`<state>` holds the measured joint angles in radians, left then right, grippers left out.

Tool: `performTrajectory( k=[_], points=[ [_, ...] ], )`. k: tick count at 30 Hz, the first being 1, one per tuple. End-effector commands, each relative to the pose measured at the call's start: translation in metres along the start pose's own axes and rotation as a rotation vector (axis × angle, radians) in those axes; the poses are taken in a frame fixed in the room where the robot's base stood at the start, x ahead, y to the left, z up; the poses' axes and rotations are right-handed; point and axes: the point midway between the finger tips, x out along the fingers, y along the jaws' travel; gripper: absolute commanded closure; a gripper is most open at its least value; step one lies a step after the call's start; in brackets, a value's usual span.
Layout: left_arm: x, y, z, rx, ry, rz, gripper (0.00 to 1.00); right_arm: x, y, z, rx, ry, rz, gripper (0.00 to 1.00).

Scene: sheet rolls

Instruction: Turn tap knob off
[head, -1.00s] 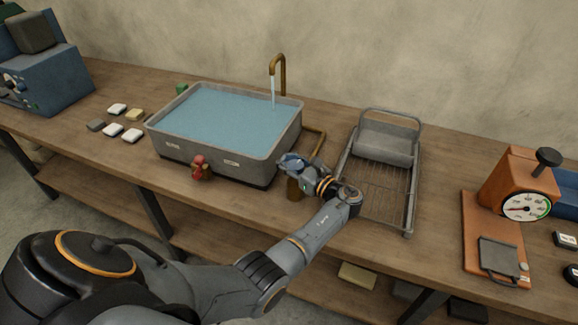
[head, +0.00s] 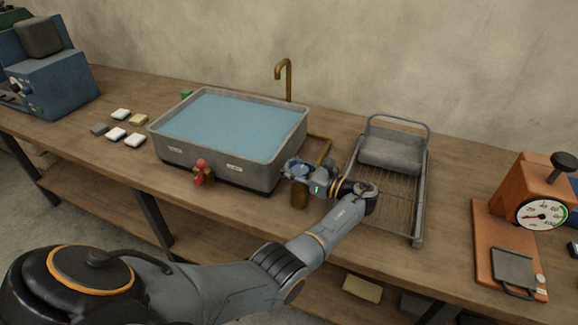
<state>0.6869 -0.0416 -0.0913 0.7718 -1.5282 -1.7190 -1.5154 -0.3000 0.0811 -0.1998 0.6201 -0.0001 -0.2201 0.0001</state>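The brass tap spout (head: 284,76) rises behind the right end of the grey basin (head: 215,172). No water stream shows below it now. A brass pipe (head: 325,150) runs beside the basin to a short brass post (head: 299,194) near its front right corner. A small bluish knob (head: 297,168) sits on top of this post. My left gripper (head: 303,172) is at the knob, pointing left, and partly covers it. Its fingers are too small and dark to tell whether they grip the knob. My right gripper is not in view.
A red-handled fitting (head: 202,170) sticks out from the basin's front. A wire rack with a grey roller (head: 390,152) stands right of my gripper. Several small blocks (head: 117,134) lie left of the basin. An orange dial scale (head: 515,220) stands far right.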

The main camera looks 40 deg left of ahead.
Motion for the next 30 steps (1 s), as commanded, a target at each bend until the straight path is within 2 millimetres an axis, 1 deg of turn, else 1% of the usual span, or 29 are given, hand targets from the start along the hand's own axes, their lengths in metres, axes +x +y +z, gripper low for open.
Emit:
performTrajectory(
  k=[1,2,3,12,16,20,27,30],
  points=[
    [-0.001,0.002,-0.005,0.008,0.006,0.002,0.66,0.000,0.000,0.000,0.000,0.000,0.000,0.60],
    [-0.001,0.002,-0.005,0.008,0.006,0.002,0.60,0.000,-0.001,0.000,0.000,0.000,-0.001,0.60],
    [-0.001,0.002,-0.004,0.008,0.006,0.001,0.52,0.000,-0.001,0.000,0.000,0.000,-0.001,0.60],
    [-0.001,0.000,-0.001,0.002,0.002,0.000,0.51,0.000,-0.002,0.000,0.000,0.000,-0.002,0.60],
    [-0.008,0.000,-0.001,0.002,0.002,-0.001,0.51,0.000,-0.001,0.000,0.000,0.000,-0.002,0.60],
    [-0.030,0.000,0.000,0.001,0.002,-0.003,0.51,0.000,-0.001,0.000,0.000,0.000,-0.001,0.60],
    [-0.085,-0.001,-0.001,0.004,0.003,-0.004,0.51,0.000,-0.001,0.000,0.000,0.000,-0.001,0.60],
    [-0.102,0.000,-0.001,0.004,0.001,-0.003,0.51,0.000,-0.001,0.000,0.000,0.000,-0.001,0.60]
  ],
)
